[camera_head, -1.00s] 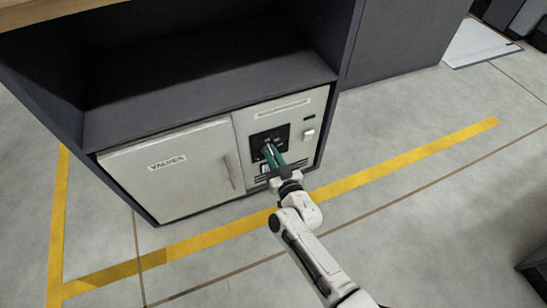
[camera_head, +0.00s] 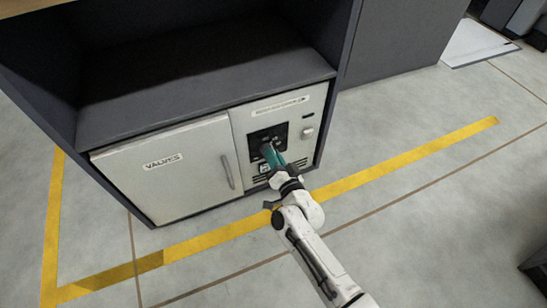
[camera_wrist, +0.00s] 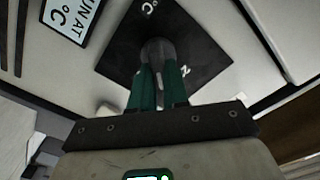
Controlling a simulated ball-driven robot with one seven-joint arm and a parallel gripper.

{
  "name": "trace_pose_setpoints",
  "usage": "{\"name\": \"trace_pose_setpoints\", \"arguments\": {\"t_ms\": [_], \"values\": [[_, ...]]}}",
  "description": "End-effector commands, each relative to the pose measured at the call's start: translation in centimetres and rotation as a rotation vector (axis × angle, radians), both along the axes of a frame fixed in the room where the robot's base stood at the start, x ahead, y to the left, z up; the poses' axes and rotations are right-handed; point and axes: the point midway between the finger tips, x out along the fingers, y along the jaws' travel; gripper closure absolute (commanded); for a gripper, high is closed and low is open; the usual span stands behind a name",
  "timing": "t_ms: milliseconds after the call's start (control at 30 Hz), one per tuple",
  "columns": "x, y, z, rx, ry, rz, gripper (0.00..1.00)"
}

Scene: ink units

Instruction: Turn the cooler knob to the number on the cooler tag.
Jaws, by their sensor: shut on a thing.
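The cooler knob (camera_wrist: 158,50) is a grey rounded knob on a dark square plate (camera_wrist: 115,50). The plate also shows on the cabinet's right front in the head view (camera_head: 281,131). My gripper (camera_wrist: 159,75) has its two teal fingers shut on the knob, one on each side. In the head view my gripper (camera_head: 269,151) reaches the plate from the front and hides the knob. A pale label (camera_wrist: 68,18) with "UNAT" and "°C" lies beside the plate, partly cut off. Plate marks include "°C" and a sideways "2" or "N". The knob's pointer and the tag number cannot be read.
A white door (camera_head: 170,175) marked "VALVES", with a vertical handle (camera_head: 227,171), is left of the plate. A small light switch (camera_head: 307,133) is at right. A dark shelf (camera_head: 200,100) overhangs above. The floor in front is clear, with yellow tape (camera_head: 400,160).

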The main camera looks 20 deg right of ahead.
Motion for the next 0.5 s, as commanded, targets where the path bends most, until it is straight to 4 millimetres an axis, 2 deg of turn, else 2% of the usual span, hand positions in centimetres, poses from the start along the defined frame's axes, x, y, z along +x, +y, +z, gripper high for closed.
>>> {"name": "trace_pose_setpoints", "arguments": {"t_ms": [500], "values": [[0.29,-0.14,0.26,0.08,-0.005,-0.002,1.0]]}}
